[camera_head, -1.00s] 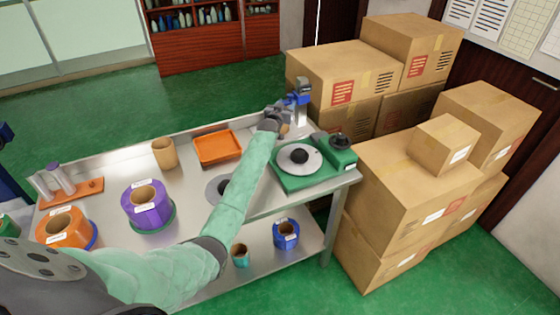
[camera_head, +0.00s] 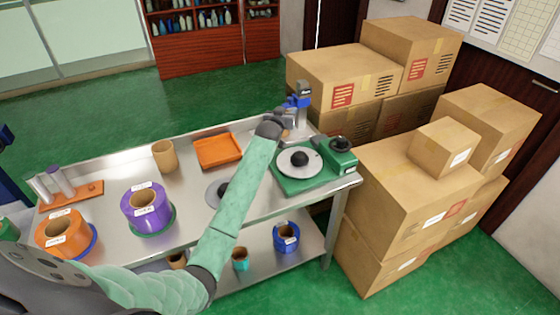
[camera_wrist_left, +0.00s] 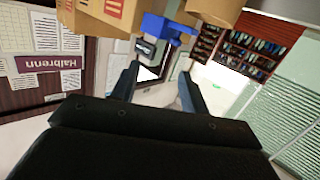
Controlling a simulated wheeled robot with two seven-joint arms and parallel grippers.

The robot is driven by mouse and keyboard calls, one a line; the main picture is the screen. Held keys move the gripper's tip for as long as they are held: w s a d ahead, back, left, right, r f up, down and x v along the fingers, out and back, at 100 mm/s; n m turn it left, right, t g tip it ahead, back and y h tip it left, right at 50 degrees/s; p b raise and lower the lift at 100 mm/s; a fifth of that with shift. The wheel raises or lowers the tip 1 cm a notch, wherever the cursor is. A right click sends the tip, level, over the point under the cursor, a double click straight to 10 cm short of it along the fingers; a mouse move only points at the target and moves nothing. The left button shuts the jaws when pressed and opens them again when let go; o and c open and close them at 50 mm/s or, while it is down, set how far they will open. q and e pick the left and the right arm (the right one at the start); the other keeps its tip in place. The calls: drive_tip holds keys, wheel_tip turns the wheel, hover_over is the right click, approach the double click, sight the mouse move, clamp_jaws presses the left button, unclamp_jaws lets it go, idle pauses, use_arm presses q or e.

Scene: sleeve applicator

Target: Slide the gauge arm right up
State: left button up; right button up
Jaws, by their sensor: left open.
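The gauge stands at the back right of the table, a grey post (camera_head: 302,116) with a blue arm (camera_head: 299,101) near its dark top. The blue arm also shows in the left wrist view (camera_wrist_left: 168,28), beyond the fingertips. My left gripper (camera_wrist_left: 158,72) is open, its two dark fingers apart, with a grey-white part of the gauge seen between them. In the head view the left gripper (camera_head: 284,112) is close beside the post on its left, small and partly hidden by my wrist. I cannot tell whether it touches the gauge. My right gripper is not in view.
A green turntable device (camera_head: 305,178) stands just in front of the gauge. Purple (camera_head: 147,205) and orange (camera_head: 63,232) rolls stand further left. Cardboard boxes (camera_head: 420,200) crowd the right.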

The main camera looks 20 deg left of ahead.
use_arm(q)
drive_tip(key=s+d+f+p, duration=0.1)
drive_tip(key=s+f+p, duration=0.1)
drive_tip(key=s, duration=0.3)
drive_tip(key=s+d+f+m+g+p, duration=0.1)
drive_tip(key=s+d+f, duration=0.1)
drive_tip(key=s+f, duration=0.2)
drive_tip(key=s+d+f+g+p, duration=0.1)
drive_tip(key=s+f+p, duration=0.1)
drive_tip(key=s+f, duration=0.2)
drive_tip(key=shift+s+d+m+h+p, duration=0.15)
drive_tip(key=shift+s+d+m+h, duration=0.05)
drive_tip(key=shift+s, duration=0.35)
drive_tip(key=shift+s+d+m+h+p, duration=0.15)
drive_tip(key=shift+s+d+m+h, duration=0.05)
drive_tip(key=shift+s, duration=0.3)
drive_tip(key=shift+s+f+g, duration=0.3)
drive_tip(key=shift+s+f, duration=0.1)
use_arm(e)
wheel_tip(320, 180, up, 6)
use_arm(q)
drive_tip(key=shift+o, duration=0.2)
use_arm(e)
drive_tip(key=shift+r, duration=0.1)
